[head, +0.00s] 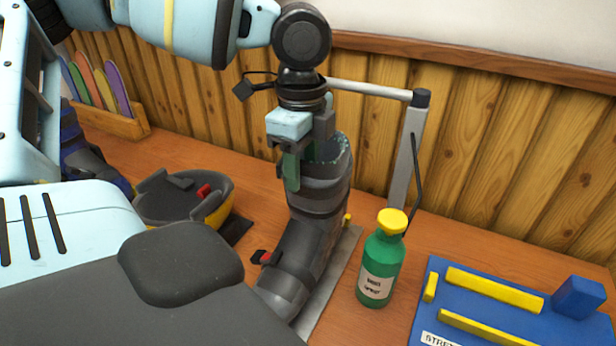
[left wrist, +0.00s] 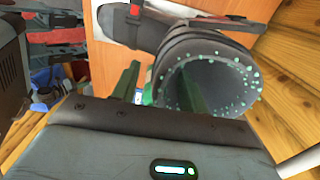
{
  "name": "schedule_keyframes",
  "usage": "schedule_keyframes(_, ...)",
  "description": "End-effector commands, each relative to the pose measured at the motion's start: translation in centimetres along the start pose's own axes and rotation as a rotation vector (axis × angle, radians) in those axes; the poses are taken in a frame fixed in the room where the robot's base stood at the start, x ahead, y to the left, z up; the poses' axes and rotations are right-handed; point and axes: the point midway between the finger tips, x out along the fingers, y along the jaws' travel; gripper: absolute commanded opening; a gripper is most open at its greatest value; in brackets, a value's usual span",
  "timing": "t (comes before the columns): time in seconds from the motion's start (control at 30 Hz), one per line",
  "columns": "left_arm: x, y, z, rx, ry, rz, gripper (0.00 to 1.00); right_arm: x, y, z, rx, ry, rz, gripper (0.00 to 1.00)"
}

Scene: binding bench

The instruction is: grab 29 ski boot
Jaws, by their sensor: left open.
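A dark grey ski boot (head: 320,195) stands upright in the head view on a pale flat strip, toe toward the front. Its cuff has pale dots round the rim. In the left wrist view the round cuff mouth of the boot (left wrist: 212,58) shows. One green finger of my left gripper (left wrist: 160,76) is over or inside the mouth and the other is beside it, outside. I cannot tell whether they touch the cuff. No number is readable on the boot. My right gripper is not in view.
A green bottle with yellow cap (head: 380,265) stands close right of the boot. A grey post (head: 405,160) rises behind. A blue board with yellow bars (head: 465,315) is at the right. A black and yellow bowl-like thing (head: 215,210) lies left. A wooden rack (head: 125,122) stands by the wall.

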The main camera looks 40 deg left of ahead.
Motion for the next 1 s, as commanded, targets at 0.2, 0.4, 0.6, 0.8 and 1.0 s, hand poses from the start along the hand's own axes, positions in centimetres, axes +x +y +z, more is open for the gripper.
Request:
schedule_keyframes(0.2,0.41,-0.01,-0.01,0.0,0.001,-0.002,0.44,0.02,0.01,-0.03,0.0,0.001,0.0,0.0)
schedule_keyframes(0.4,0.39,-0.01,-0.01,0.0,0.001,-0.001,0.28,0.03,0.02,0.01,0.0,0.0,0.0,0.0)
schedule_keyframes(0.6,0.37,-0.01,-0.01,0.0,0.001,-0.001,0.02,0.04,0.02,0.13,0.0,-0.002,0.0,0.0)
schedule_keyframes(0.8,0.36,0.0,-0.02,0.0,0.001,-0.001,0.0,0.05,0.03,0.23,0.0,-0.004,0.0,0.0)
schedule_keyframes(1.0,0.38,0.05,-0.02,0.0,0.001,0.001,0.0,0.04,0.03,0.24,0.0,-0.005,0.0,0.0)
